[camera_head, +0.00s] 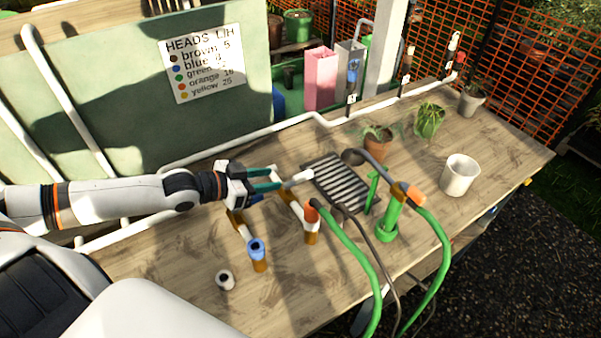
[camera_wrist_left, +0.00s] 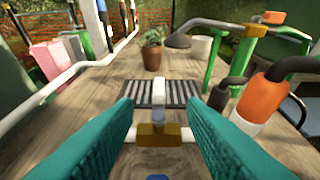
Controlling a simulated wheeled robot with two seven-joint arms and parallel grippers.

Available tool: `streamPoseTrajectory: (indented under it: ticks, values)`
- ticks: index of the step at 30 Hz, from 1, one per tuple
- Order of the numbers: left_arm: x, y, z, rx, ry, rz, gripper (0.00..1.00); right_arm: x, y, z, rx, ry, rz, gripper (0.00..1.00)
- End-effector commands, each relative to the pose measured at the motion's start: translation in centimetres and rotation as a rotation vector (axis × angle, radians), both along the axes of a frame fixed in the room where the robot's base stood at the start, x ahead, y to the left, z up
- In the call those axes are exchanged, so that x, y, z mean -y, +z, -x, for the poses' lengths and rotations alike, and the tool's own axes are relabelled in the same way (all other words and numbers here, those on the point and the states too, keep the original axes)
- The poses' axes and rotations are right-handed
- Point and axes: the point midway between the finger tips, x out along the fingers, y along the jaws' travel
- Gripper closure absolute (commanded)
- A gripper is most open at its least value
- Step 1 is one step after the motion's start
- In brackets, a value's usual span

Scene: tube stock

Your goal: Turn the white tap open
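The white tap (camera_head: 298,178) shows as a short white lever just past my left fingertips in the head view. In the left wrist view the white lever (camera_wrist_left: 131,88) stands up beyond a brass fitting (camera_wrist_left: 158,134) on a white pipe. My left gripper (camera_head: 266,179) has teal fingers spread apart with a clear gap. My right gripper is not in view.
A blue-capped pipe end (camera_head: 257,250) and an orange hose connector (camera_head: 312,210) stand close by. A black drain grate (camera_head: 343,185) and a green stand (camera_head: 388,225) with a hose lie to the right. A white pot (camera_head: 459,175) and plants stand farther right.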

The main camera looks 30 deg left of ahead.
Motion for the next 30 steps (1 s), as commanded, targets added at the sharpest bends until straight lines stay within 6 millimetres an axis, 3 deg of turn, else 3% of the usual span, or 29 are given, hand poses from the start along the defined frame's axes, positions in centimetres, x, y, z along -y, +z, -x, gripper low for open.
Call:
streamPoseTrajectory:
  ticks: [5,24,30]
  values:
    - [0.9,-0.5,-1.3,0.006,-0.004,0.000,0.62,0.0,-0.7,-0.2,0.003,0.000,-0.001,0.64]
    - [4.4,-3.4,-7.4,0.002,-0.003,0.000,0.62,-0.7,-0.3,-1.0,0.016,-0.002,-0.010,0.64]
    - [4.9,-3.8,-8.3,0.001,-0.003,-0.002,0.62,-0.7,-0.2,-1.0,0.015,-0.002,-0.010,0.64]
